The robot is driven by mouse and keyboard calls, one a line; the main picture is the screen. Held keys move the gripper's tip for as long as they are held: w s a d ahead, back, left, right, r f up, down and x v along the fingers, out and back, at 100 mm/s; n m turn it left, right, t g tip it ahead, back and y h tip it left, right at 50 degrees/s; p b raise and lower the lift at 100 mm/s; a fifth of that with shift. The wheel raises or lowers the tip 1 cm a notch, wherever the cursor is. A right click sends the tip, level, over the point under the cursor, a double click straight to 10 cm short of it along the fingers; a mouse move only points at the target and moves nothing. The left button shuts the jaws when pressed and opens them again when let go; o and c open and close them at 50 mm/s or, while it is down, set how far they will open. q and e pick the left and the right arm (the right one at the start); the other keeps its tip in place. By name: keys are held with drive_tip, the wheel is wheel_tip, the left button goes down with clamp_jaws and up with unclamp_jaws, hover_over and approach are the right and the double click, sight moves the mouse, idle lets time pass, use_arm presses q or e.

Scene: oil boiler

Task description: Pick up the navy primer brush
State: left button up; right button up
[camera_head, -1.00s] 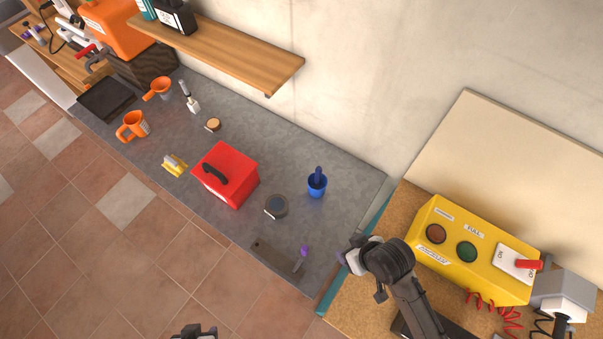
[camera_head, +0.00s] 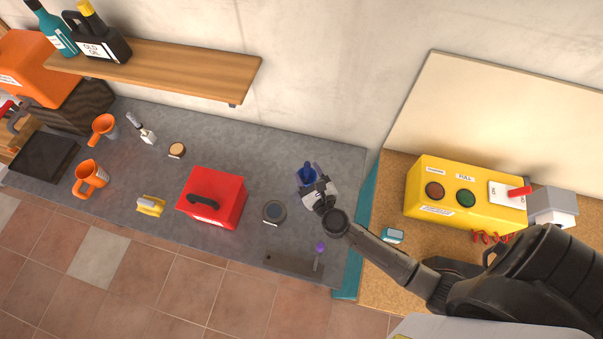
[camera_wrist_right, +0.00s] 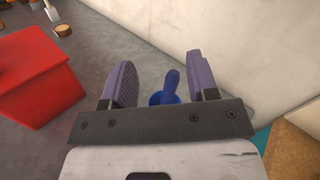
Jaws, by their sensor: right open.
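The navy brush (camera_head: 308,168) stands upright in a small blue cup (camera_head: 299,178) on the grey worktop, near its right end. In the right wrist view the brush handle (camera_wrist_right: 171,82) rises from the cup (camera_wrist_right: 155,99) between my fingers, apart from both. My right gripper (camera_head: 314,187) is open and empty, just above and in front of the cup, and partly hides it in the head view. The open fingers (camera_wrist_right: 160,64) also show in the wrist view. The brush's bristles are hidden in the cup. My left gripper is out of view.
A red toolbox (camera_head: 226,200) and a round dark tin (camera_head: 274,212) stand left of the cup. A purple-handled tool (camera_head: 320,248) and a flat scraper (camera_head: 288,263) lie near the front edge. The wall and wooden shelf (camera_head: 190,70) are behind. A yellow control box (camera_head: 450,215) stands right.

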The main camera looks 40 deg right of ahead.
drive_tip(key=d+m+h, duration=0.2)
drive_tip(key=m, duration=0.1)
drive_tip(key=m+b, duration=0.2)
drive_tip(key=b, duration=0.6)
approach(309, 170)
drive_tip(key=x, duration=0.5)
drive_tip(key=shift+w+f, duration=0.1)
drive_tip(key=shift+w, duration=0.05)
drive_tip(key=shift+w+r+p, duration=0.3)
drive_tip(key=shift+w+p, duration=0.05)
drive_tip(key=shift+p, duration=0.2)
drive_tip(key=x, duration=0.5)
drive_tip(key=shift+w+d+f, duration=0.1)
drive_tip(key=shift+w+d, duration=0.1)
drive_tip(key=shift+w, duration=0.15)
drive_tip(key=shift+w+d, duration=0.2)
drive_tip(key=shift+w, duration=0.25)
